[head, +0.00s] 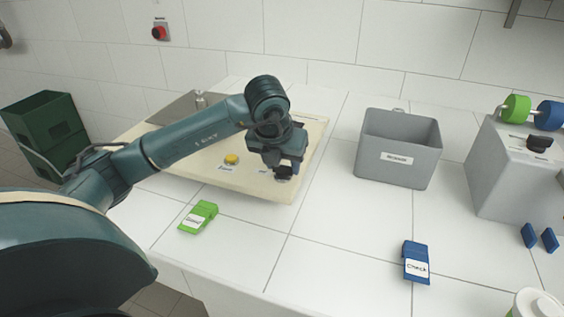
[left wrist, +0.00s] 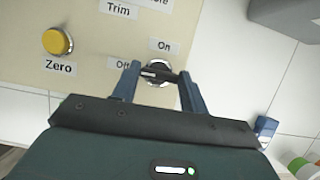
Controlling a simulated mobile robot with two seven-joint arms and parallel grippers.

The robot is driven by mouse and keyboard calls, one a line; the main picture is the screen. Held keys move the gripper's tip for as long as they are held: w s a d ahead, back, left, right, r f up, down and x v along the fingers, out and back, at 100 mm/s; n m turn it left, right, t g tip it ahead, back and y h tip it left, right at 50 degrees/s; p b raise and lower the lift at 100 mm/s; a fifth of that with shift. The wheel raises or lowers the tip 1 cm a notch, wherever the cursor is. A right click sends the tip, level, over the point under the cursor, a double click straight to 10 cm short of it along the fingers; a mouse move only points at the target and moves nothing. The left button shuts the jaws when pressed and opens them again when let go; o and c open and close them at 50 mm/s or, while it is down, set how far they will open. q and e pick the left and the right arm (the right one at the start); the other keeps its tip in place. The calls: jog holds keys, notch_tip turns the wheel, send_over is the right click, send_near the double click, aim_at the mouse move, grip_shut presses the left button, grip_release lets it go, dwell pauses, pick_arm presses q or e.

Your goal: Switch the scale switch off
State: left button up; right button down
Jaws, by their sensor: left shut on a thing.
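The scale switch (left wrist: 158,72) is a dark lever on a round silver base on a beige panel (left wrist: 40,15). In the left wrist view the "On" label (left wrist: 165,45) is above the switch and the "Off" label (left wrist: 122,64) is to its left, partly covered by a finger. The lever lies nearly level across the picture. My left gripper (left wrist: 160,76) is shut on the lever, one finger at each end. In the head view my left gripper (head: 284,170) is at the panel's right front corner and hides the switch. My right gripper is not in view.
A yellow Zero button (left wrist: 57,41) sits left of the switch. A grey bin (head: 398,150) stands right of the panel. A green card (head: 198,217) and a blue card (head: 416,262) lie in front. A grey box (head: 515,180) is at the right. The middle tabletop is clear.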

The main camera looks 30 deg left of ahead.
pick_arm(q)
jog(key=o, duration=1)
jog(key=v, duration=1.3)
jog(key=shift+r, duration=0.15)
